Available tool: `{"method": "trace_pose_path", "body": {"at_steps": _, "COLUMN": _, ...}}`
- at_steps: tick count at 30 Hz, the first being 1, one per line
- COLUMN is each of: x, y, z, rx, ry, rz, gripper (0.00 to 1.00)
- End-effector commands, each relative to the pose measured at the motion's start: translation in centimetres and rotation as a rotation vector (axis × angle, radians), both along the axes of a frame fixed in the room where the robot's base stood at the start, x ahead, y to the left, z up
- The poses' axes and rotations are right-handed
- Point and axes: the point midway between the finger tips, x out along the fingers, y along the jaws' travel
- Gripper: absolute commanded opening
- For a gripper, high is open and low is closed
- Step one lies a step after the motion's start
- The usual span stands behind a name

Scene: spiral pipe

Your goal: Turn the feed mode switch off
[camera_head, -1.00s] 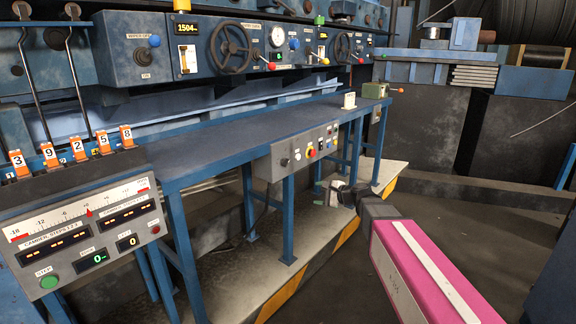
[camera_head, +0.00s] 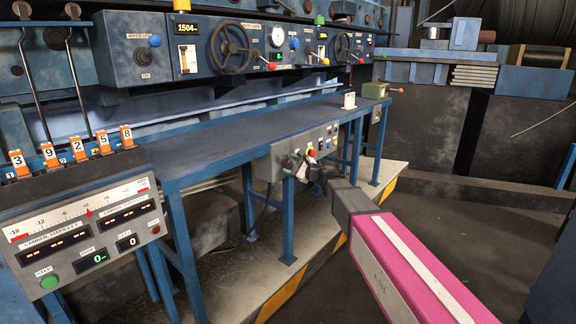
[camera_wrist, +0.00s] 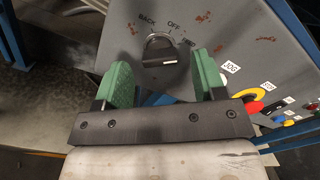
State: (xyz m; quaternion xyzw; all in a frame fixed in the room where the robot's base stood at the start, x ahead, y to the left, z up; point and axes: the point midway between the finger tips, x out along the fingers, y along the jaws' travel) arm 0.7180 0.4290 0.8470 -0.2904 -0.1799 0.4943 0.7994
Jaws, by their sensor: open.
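The feed mode switch (camera_wrist: 160,48) is a black rotary knob on a grey panel, marked BACK, OFF and a third label on the right, partly hard to read. Its white mark lies toward the right side, not up at OFF. My gripper (camera_wrist: 163,66) is open, with one green finger pad on each side of the knob in the wrist view. I cannot tell whether the pads touch it. In the head view my gripper (camera_head: 298,165) is at the front of the control box (camera_head: 264,169) and covers part of its face, including the switch.
A yellow-ringed red button (camera_wrist: 249,96) and labelled JOG controls sit to the right of the switch. The blue bench (camera_head: 220,138) stands above the box, and its leg (camera_head: 288,225) is below. The floor (camera_head: 450,235) to the right is open.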

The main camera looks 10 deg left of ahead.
Motion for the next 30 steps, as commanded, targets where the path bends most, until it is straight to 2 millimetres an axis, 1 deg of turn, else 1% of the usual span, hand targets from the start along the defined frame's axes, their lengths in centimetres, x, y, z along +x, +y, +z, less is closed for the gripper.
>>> {"method": "trace_pose_path", "body": {"at_steps": 1, "x": 0.4, "y": 0.7, "z": 0.0, "rx": 0.000, "ry": 0.000, "rz": 0.001, "gripper": 0.64}}
{"method": "trace_pose_path", "body": {"at_steps": 6, "x": 0.8, "y": 1.7, "z": 0.0, "rx": 0.000, "ry": 0.000, "rz": 0.001, "gripper": 0.64}}
{"method": "trace_pose_path", "body": {"at_steps": 16, "x": 0.9, "y": 1.9, "z": 0.0, "rx": -0.001, "ry": -0.001, "rz": 0.001, "gripper": 0.64}}
{"method": "trace_pose_path", "body": {"at_steps": 17, "x": 0.9, "y": 1.9, "z": 0.0, "rx": -0.001, "ry": -0.001, "rz": 0.001, "gripper": 0.54}}
{"method": "trace_pose_path", "body": {"at_steps": 18, "x": 0.9, "y": 1.9, "z": 0.0, "rx": -0.001, "ry": -0.001, "rz": 0.001, "gripper": 0.41}}
{"method": "trace_pose_path", "body": {"at_steps": 20, "x": 0.9, "y": 1.8, "z": 0.0, "rx": -0.001, "ry": -0.001, "rz": 0.001, "gripper": 0.21}}
{"method": "trace_pose_path", "body": {"at_steps": 21, "x": 0.9, "y": 1.8, "z": 0.0, "rx": -0.001, "ry": -0.001, "rz": 0.001, "gripper": 0.14}}
{"method": "trace_pose_path", "body": {"at_steps": 30, "x": 0.9, "y": 1.8, "z": 0.0, "rx": -0.011, "ry": -0.021, "rz": 0.001, "gripper": 0.15}}
